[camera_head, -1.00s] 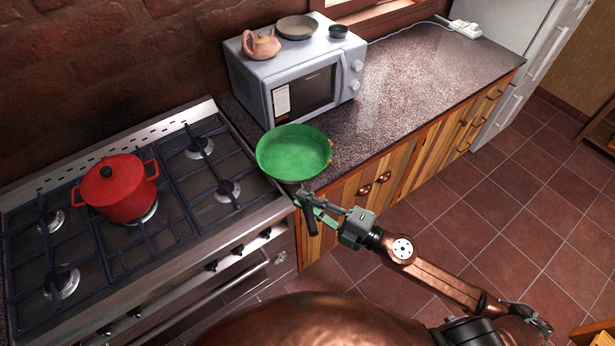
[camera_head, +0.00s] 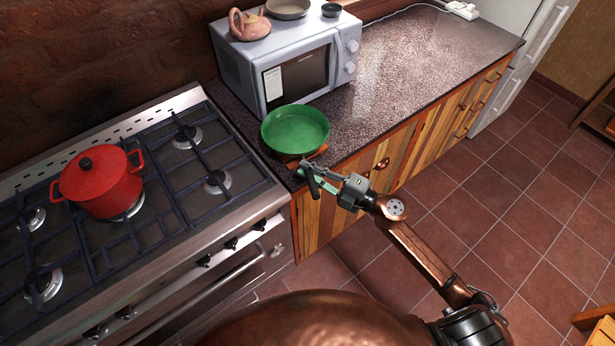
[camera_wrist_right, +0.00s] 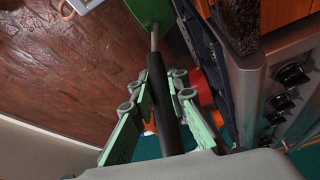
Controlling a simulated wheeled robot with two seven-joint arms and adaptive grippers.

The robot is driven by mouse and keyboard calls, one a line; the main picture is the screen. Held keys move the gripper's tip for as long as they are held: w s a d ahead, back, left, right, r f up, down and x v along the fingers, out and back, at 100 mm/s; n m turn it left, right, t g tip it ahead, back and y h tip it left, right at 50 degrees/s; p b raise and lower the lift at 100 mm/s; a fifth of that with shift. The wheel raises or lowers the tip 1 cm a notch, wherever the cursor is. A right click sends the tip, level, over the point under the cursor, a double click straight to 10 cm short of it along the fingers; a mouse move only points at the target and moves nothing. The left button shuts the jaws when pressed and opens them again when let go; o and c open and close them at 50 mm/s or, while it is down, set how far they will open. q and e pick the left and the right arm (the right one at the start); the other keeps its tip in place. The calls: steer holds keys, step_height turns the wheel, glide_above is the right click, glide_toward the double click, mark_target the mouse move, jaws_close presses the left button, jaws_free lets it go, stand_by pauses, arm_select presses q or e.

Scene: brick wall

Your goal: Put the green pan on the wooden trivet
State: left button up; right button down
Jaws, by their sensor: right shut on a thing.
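The green pan (camera_head: 295,128) is over the counter's front left corner, in front of the microwave, and looks about level. My right gripper (camera_head: 311,178) is shut on its dark handle, which points toward me. In the right wrist view the gripper (camera_wrist_right: 162,95) has its green-padded fingers on either side of the handle (camera_wrist_right: 160,110), and a piece of the green pan (camera_wrist_right: 150,11) shows at the top. Brown wooden edges of what looks like the trivet (camera_head: 318,153) show just below the pan; the pan hides the rest. I cannot tell whether they touch. My left gripper is not in view.
A gas stove (camera_head: 225,208) with a red pot (camera_head: 98,182) stands left of the counter (camera_head: 400,75). The microwave (camera_head: 290,62) stands close behind the pan, with a teapot (camera_head: 249,24) and dishes on top. The counter farther right is mostly clear.

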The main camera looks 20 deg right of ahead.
steer(key=shift+f+b, duration=0.3)
steer(key=shift+f, duration=0.9)
steer(key=c, duration=2.3)
jaws_free()
steer(key=shift+f, duration=0.3)
steer(key=o, duration=0.4)
steer(key=shift+s, duration=0.1)
steer(key=shift+r, duration=0.1)
steer(key=shift+r, duration=0.15)
steer(key=v, duration=1.2)
